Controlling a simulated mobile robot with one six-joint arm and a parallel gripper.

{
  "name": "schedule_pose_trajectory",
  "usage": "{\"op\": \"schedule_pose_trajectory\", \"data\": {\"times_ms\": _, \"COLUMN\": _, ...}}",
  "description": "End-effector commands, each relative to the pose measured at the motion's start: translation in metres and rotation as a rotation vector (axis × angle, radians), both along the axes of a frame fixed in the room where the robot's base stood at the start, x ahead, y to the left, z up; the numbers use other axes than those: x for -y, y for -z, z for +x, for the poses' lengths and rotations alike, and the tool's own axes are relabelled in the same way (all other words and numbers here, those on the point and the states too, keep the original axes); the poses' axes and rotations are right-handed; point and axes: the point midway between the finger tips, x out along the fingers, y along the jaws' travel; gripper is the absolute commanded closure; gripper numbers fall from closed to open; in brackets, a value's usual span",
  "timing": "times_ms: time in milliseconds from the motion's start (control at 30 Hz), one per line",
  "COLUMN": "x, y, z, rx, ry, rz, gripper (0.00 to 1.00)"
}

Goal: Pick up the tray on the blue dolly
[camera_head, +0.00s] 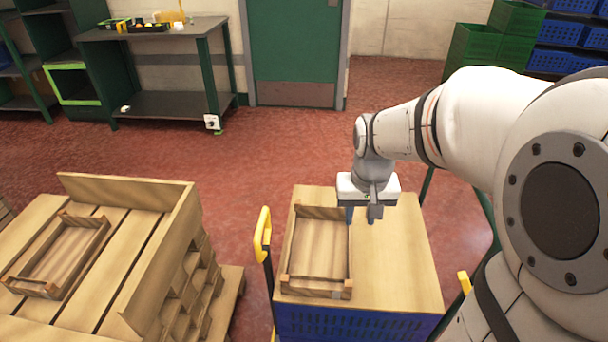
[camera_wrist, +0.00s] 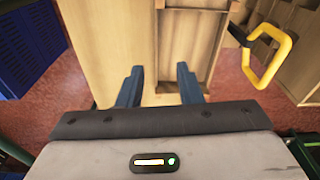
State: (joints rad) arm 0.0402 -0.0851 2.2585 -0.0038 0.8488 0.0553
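A shallow wooden tray (camera_head: 318,250) lies on the wooden top (camera_head: 398,262) of the blue dolly (camera_head: 345,325), on the left half of that top. It looks empty. My gripper (camera_head: 362,214) is over the tray's far right corner area in the head view. I cannot tell whether the fingers touch the tray.
A second wooden tray (camera_head: 62,255) lies on a wooden pallet platform (camera_head: 120,270) at the left. Yellow dolly handles (camera_head: 262,235) stand beside the dolly. A workbench (camera_head: 160,30) and stacked green crates (camera_head: 475,55) stand at the back. Red floor between is clear.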

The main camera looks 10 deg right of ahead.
Motion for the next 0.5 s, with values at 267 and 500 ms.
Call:
{"op": "schedule_pose_trajectory", "data": {"times_ms": 267, "x": 0.022, "y": 0.131, "z": 0.085, "rx": -0.088, "ry": 0.075, "rz": 0.01, "gripper": 0.68}}
{"op": "schedule_pose_trajectory", "data": {"times_ms": 500, "x": 0.031, "y": 0.18, "z": 0.113, "rx": -0.117, "ry": 0.105, "rz": 0.013, "gripper": 0.68}}
